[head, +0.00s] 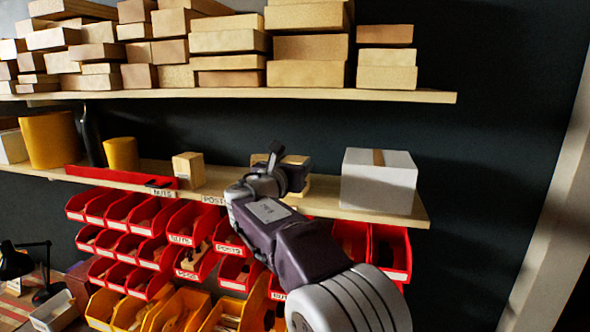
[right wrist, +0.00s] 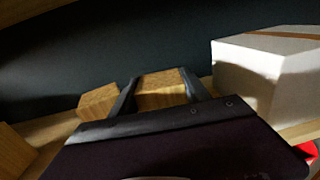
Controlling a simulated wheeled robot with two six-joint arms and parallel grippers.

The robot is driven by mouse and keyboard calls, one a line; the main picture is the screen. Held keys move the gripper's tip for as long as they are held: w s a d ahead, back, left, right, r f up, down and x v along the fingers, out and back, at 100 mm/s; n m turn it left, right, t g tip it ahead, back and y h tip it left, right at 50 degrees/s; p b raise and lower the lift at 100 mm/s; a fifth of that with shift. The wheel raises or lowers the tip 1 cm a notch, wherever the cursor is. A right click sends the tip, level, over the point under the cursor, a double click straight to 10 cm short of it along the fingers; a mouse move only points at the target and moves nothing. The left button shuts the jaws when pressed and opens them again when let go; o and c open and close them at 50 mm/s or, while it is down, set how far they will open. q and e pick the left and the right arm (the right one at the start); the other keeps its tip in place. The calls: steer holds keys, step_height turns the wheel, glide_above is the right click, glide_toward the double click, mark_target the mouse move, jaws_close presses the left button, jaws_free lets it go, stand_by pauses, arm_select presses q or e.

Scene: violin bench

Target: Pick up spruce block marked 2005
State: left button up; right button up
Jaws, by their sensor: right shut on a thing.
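My right gripper (head: 284,168) reaches over the lower shelf, with its arm rising from the bottom of the head view. In the right wrist view its two dark fingers (right wrist: 160,92) are shut on a light wooden block (right wrist: 162,80), one finger on each side. The block (head: 297,159) is partly hidden behind the gripper in the head view. I cannot read any marking on it. A second wooden block (right wrist: 99,101) lies just left of the fingers in the wrist view. My left gripper is not in view.
A white box (head: 378,182) with a brown tape strip stands right of the gripper. A small wooden block (head: 188,169) stands to the left on the lower shelf (head: 418,215). Wood blocks fill the upper shelf (head: 430,96) above. Red bins (head: 186,222) hang below.

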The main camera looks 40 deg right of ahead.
step_height(320, 180, up, 3)
steer(key=shift+r, duration=0.15)
steer(key=s+a+r+b, duration=0.2)
steer(key=s+a+r, duration=0.3)
steer(key=s, duration=0.5)
steer(key=shift+s+a+r, duration=0.15)
steer(key=shift+a+r, duration=0.05)
steer(key=shift+r, duration=0.75)
